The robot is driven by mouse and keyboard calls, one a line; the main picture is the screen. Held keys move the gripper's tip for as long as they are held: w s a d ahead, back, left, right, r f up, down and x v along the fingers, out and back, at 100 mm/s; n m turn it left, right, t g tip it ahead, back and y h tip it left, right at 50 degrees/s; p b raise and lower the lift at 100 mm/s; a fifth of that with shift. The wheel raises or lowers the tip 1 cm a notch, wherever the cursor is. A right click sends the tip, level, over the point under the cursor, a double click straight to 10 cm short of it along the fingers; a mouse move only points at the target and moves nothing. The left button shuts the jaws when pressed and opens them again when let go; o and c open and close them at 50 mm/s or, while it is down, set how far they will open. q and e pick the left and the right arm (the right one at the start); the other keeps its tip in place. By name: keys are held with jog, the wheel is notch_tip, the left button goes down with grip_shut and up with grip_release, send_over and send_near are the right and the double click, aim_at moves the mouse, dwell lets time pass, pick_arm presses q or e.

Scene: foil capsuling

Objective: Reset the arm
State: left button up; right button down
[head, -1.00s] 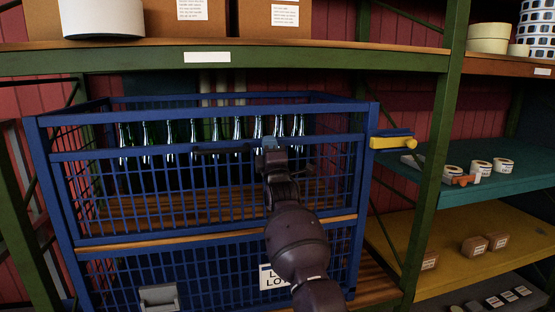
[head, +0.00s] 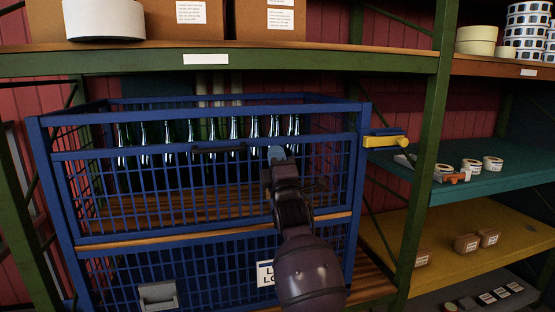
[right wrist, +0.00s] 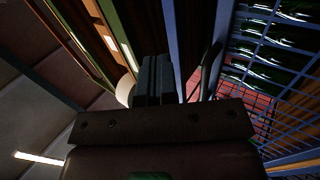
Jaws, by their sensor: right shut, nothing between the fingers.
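My right gripper (head: 276,154) is in front of the blue wire crate (head: 362,185), near its upper front rail. Its fingers are shut and empty. In the right wrist view the closed dark fingers (right wrist: 157,80) stand side by side, with the crate mesh (right wrist: 275,85) to their right. Several dark green bottles (head: 233,140) stand upright in a row inside the crate, behind the gripper. I cannot tell whether the gripper touches the rail. My left gripper is in neither view.
A green shelf beam (head: 230,62) runs above the crate, with a white roll (head: 104,22) and cardboard boxes (head: 265,22) on the shelf. A yellow and blue tool (head: 385,138) lies beside the crate. Shelves at right hold labelled rolls (head: 470,167) and small brown blocks (head: 466,243).

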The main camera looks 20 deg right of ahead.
jog(key=s+d+f+m+g, duration=0.2)
jog(key=s+f+m, duration=0.35)
jog(key=f, duration=0.35)
jog(key=s+d+f+m+g, duration=0.25)
jog(key=s+f+m, duration=0.3)
jog(key=f, duration=0.35)
jog(key=s+d+f+m+g, duration=0.1)
jog(key=s+f+m+g, duration=0.2)
jog(key=s+f+m, duration=0.5)
jog(key=s+d+f+n+g, duration=0.1)
jog(key=s+d+f+g, duration=0.1)
jog(key=s+f, duration=0.9)
jog(key=s+d+f+n+g, duration=0.1)
jog(key=s+f+g, duration=0.3)
jog(key=s+f, duration=0.7)
jog(key=shift+s+d+f, duration=0.2)
jog(key=shift+s+d, duration=0.3)
jog(key=shift+d, duration=0.05)
jog(key=shift+w, duration=0.1)
